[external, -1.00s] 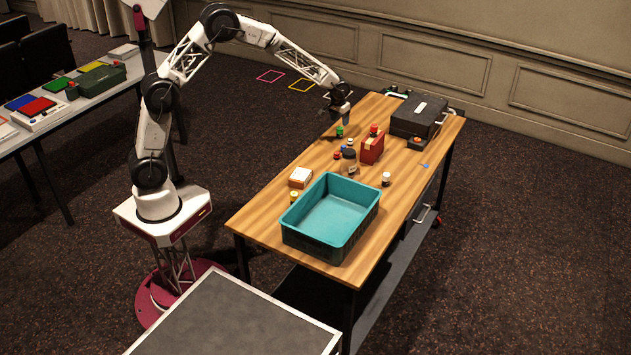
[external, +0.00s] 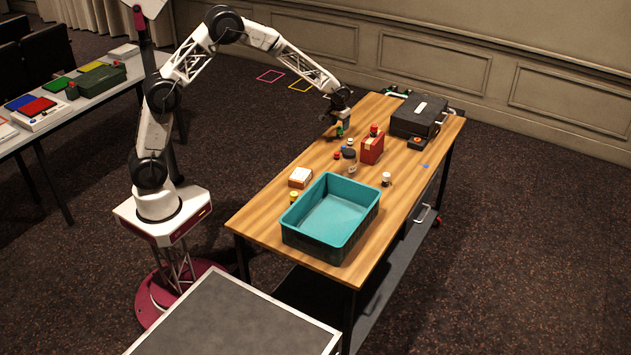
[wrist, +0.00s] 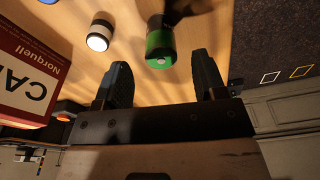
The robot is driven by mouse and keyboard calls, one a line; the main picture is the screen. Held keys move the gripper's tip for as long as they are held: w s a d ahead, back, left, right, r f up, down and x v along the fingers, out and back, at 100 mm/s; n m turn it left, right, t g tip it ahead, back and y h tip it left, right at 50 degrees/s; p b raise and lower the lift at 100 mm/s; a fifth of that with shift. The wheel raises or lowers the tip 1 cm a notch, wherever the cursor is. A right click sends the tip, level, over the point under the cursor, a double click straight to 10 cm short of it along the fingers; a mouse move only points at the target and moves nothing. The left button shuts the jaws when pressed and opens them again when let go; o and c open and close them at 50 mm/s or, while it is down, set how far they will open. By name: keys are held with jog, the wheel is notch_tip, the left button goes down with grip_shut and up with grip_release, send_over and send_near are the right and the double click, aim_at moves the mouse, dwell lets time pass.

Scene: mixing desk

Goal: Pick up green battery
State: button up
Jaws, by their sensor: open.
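The green battery (wrist: 160,45) stands on the wooden table in the wrist view, a green cylinder with a light spot on its end. In the external view the battery (external: 340,132) is at the table's far left edge, partly hidden by my gripper (external: 342,122). In the wrist view my gripper (wrist: 160,75) is open, its two dark fingers apart. The battery lies just beyond the fingertips, roughly in line with the gap between them. I cannot tell whether a finger touches it.
A red-and-white box (wrist: 30,75) and a white-and-black cylinder (wrist: 99,36) are beside the left finger. A black case (external: 418,116) is at the table's far end. A teal bin (external: 330,218) stands at the near end, with several small items between.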

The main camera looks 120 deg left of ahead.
aim_at(340, 129)
jog(key=shift+a+f, duration=0.15)
jog(key=shift+f, duration=1.15)
jog(key=shift+a+f, duration=0.1)
jog(key=shift+f, duration=1.15)
jog(key=shift+c, duration=0.3)
jog(key=c, duration=1)
jog(key=shift+r, duration=0.2)
jog(key=shift+r, duration=0.6)
notch_tip(340, 129, up, 2)
jog(key=shift+r, duration=0.1)
jog(key=s+d, duration=0.3)
jog(key=d, duration=0.1)
jog(key=s+d+r, duration=0.1)
jog(key=s+d, duration=0.2)
jog(key=d, duration=0.1)
jog(key=s+d, duration=0.3)
jog(key=d, duration=0.2)
jog(key=shift+d+r, duration=0.1)
jog(key=shift+r, duration=0.05)
